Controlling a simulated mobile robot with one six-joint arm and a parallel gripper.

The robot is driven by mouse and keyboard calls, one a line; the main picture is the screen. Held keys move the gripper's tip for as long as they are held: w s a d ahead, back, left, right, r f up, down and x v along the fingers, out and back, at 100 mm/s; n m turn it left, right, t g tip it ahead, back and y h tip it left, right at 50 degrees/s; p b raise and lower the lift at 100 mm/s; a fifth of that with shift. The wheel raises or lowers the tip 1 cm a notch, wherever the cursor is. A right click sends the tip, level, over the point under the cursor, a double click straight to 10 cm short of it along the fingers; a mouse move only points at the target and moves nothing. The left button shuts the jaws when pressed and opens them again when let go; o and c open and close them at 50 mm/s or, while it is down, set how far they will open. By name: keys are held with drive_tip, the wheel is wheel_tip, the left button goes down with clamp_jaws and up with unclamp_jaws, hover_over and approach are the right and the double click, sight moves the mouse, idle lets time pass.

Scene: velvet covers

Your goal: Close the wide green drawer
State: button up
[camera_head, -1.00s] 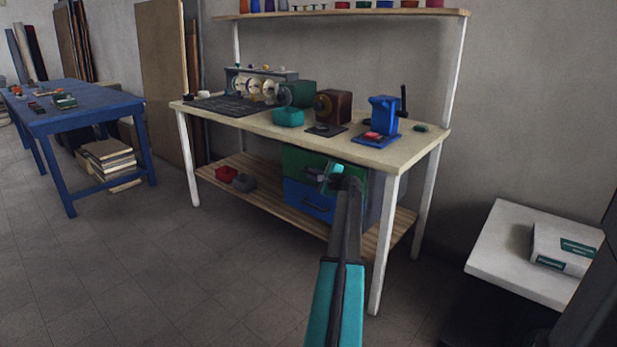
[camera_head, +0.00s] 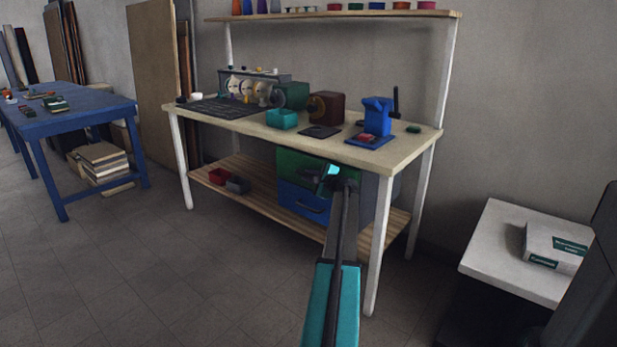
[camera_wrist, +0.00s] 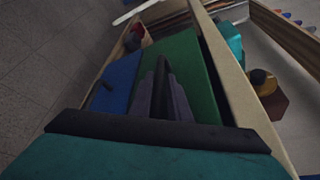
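The green drawer (camera_head: 293,163) is in the cabinet under the workbench top, above a blue drawer (camera_head: 304,201) with a dark handle. My gripper (camera_head: 332,176) is in front of the right part of the green drawer and hides some of it. In the wrist view, the green drawer (camera_wrist: 195,72) fills the middle, behind my gripper's dark fingers (camera_wrist: 161,82). The fingers look shut together, with nothing visible between them. I cannot tell whether they touch the drawer, or how far it stands out. The blue drawer (camera_wrist: 118,78) shows to the left.
The cabinet stands on the workbench's lower shelf (camera_head: 262,205), with a red bin (camera_head: 219,176) and a grey bin (camera_head: 237,185) to the left. A white bench leg (camera_head: 377,250) is close right of my arm. The floor (camera_head: 200,285) at front left is clear.

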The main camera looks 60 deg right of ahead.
drive_tip(key=p+v, duration=0.2)
drive_tip(key=v, duration=1.1)
drive_tip(key=shift+s, duration=0.25)
drive_tip(key=shift+a, duration=0.1)
